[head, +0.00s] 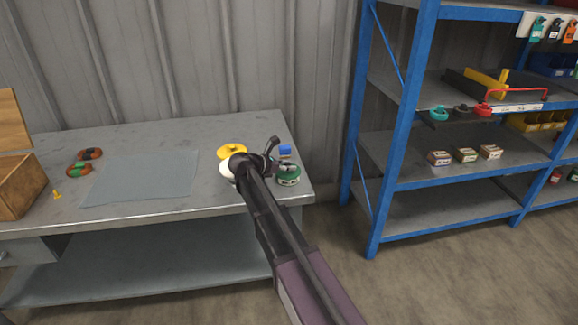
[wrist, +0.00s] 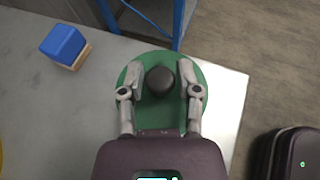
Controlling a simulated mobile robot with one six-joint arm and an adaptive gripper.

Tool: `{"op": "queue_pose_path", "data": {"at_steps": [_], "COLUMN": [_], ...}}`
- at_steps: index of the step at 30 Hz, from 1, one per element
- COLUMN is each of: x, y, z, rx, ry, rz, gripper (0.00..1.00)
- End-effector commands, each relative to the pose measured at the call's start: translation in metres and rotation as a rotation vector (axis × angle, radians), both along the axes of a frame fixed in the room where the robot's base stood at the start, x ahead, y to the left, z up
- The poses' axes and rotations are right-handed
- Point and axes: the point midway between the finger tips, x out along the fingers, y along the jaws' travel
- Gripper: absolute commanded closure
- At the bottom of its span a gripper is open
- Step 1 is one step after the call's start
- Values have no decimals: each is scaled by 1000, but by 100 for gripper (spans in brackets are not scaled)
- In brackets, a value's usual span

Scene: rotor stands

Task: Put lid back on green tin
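The green tin (head: 289,181) stands near the right end of the grey workbench, with a pale label on its side. In the wrist view a round green lid (wrist: 160,113) with a black knob (wrist: 160,80) fills the middle. From the head view the lid appears to be on top of the tin, but my arm partly hides it, so I cannot tell how it sits. My gripper (wrist: 161,79) is over the lid, its two fingers apart on either side of the knob, with a gap visible on each side. It also shows in the head view (head: 279,154).
A blue block (wrist: 63,45) on a tan base lies close to the tin. A yellow round item (head: 232,150) and a white round item (head: 227,170) lie left of my gripper. The bench edge is close by on the right. A blue-framed shelf (head: 395,130) stands beyond it.

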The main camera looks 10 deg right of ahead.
Motion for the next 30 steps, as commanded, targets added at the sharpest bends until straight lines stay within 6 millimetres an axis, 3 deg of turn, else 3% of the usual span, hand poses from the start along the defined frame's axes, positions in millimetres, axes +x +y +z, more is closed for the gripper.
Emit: {"op": "queue_pose_path", "data": {"at_steps": [14, 23, 30], "x": [0, 0, -13], "y": [0, 0, 31], "z": [1, 13, 27], "rx": [0, 0, 0], "ry": [0, 0, 0], "rz": [0, 0, 2], "gripper": [32, 32, 32]}}
